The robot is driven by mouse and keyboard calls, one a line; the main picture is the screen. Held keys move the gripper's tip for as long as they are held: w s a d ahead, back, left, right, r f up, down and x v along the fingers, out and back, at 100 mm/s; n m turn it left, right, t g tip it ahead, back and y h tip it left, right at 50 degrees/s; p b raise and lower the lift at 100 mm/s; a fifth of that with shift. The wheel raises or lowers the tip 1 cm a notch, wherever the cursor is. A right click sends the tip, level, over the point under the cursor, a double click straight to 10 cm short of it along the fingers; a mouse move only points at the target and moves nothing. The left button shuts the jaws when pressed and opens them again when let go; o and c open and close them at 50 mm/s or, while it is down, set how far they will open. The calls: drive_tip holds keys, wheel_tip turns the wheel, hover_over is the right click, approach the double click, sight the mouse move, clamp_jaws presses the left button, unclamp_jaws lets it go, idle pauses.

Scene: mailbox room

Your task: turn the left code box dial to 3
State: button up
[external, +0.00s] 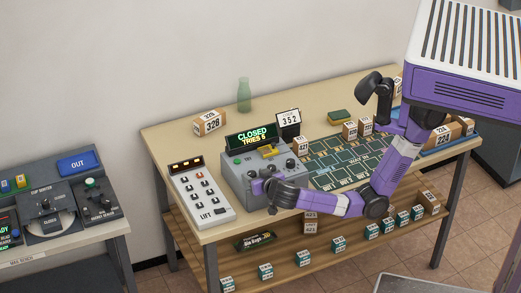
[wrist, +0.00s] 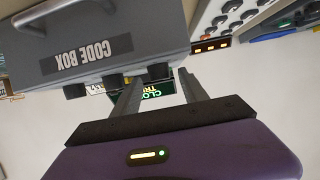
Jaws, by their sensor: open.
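The grey code box (external: 233,182) stands on the wooden table, with a display reading CLOSED and TRIES above it. Two dark dials, the middle dial (external: 276,175) and the right dial (external: 290,163), show on its top. My gripper (external: 261,187) is at the box's front left, where it covers the left dial. In the wrist view the box (wrist: 95,40) appears upside down, with three dark dials along its edge. The left dial (wrist: 158,70) appears between my open fingertips (wrist: 160,79); contact cannot be told.
A LIFT button panel (external: 202,195) stands close to the left of the code box. A card reading 352 (external: 289,120) stands behind it. A green board (external: 345,160) and several small boxes lie to the right. A green bottle (external: 244,95) stands at the back.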

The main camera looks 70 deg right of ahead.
drive_tip(key=shift+w+d+f, duration=0.25)
drive_tip(key=shift+w+d, duration=0.15)
drive_tip(key=shift+d, duration=0.05)
clamp_jaws()
drive_tip(key=shift+d+n+t, duration=0.1)
drive_tip(key=shift+n+t, duration=0.2)
drive_tip(key=n+y, duration=0.1)
drive_tip(key=n+t+y+p, duration=0.1)
drive_tip(key=n+t+y, duration=0.1)
drive_tip(key=shift+s+d+r+y, duration=0.1)
drive_tip(key=shift+s+d+y, duration=0.15)
drive_tip(key=shift+y, duration=0.15)
drive_tip(key=shift+d+n+t+y+p, duration=0.1)
drive_tip(key=shift+n+t+y+p, duration=0.4)
drive_tip(key=shift+n+y, duration=0.6)
drive_tip(key=shift+n+t+y+p, duration=0.2)
drive_tip(key=shift+n+y+p, duration=0.5)
drive_tip(key=shift+n+y, duration=0.35)
